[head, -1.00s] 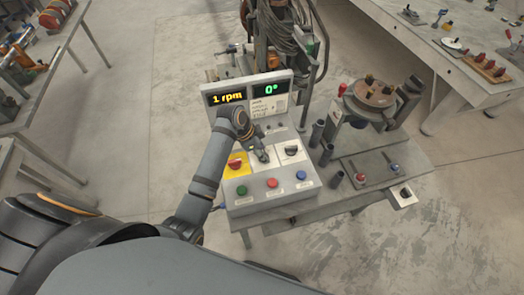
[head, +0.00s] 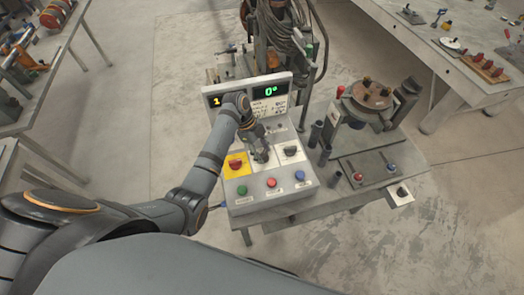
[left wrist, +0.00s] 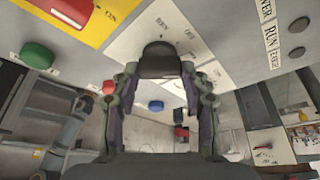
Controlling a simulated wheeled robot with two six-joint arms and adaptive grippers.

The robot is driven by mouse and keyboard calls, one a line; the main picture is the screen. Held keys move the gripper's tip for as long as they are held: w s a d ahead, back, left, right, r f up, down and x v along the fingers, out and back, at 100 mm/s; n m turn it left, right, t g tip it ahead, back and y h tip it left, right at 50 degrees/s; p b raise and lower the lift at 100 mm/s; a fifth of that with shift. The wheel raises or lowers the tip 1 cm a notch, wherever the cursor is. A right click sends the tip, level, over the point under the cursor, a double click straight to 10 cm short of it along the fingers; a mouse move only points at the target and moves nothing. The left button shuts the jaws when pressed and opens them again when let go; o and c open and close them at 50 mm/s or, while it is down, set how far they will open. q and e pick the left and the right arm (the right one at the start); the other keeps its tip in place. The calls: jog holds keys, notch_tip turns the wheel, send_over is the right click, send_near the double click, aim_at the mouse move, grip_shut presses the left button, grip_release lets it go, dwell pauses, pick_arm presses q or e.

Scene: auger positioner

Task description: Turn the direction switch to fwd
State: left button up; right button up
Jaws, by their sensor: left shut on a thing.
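The grey control box carries the direction switch, a dark knob (left wrist: 159,60) on a white label plate marked REV and OFF in the left wrist view. The rest of the plate's lettering is covered or too small to read. My left gripper (head: 262,155) points down at the middle of the panel and is shut on the knob, with a finger on each side (left wrist: 160,85). In the head view the gripper hides the knob, so its pointing direction is hard to tell. My right gripper is not in view.
A red knob on a yellow plate (head: 235,164) sits left of the gripper and a dark knob on a white plate (head: 291,151) right of it. Green (head: 242,190), red (head: 271,182) and blue (head: 299,175) buttons line the front. A display (head: 270,90) stands behind.

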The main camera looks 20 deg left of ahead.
pick_arm(q)
jog(key=shift+m, duration=0.5)
jog(key=o, duration=1.1)
jog(key=shift+o, duration=0.2)
jog(key=v, duration=0.7)
jog(key=shift+w+r, duration=0.15)
jog(key=shift+r, duration=0.15)
jog(key=shift+a, duration=0.1)
